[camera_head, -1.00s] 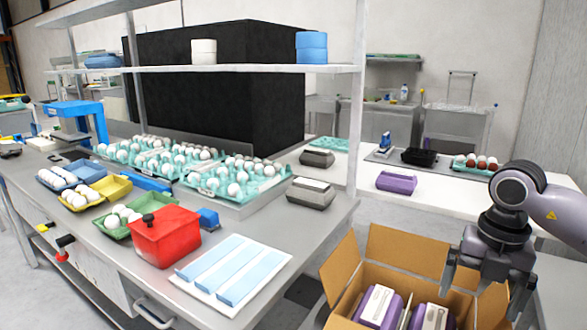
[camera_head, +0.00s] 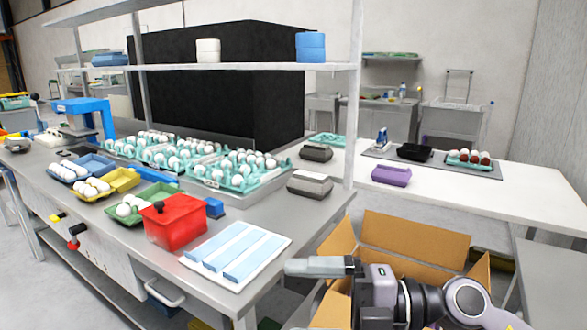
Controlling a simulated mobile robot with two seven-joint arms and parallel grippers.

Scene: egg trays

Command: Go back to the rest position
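My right arm lies low at the bottom right, across the front of the open cardboard box (camera_head: 418,238). Its gripper (camera_head: 322,268) points left over the box's left side. One grey finger shows clearly; the other is not clearly visible, so I cannot tell whether it is open or shut. No held object can be made out. The arm hides most of the box's inside, where the purple cartons showed earlier. My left gripper is not in view.
The steel bench on the left bears a red box (camera_head: 174,228), a white sheet with blue strips (camera_head: 237,252), teal egg trays (camera_head: 235,175) and a grey carton (camera_head: 310,184). A purple carton (camera_head: 391,175) sits on the white table (camera_head: 510,190) behind.

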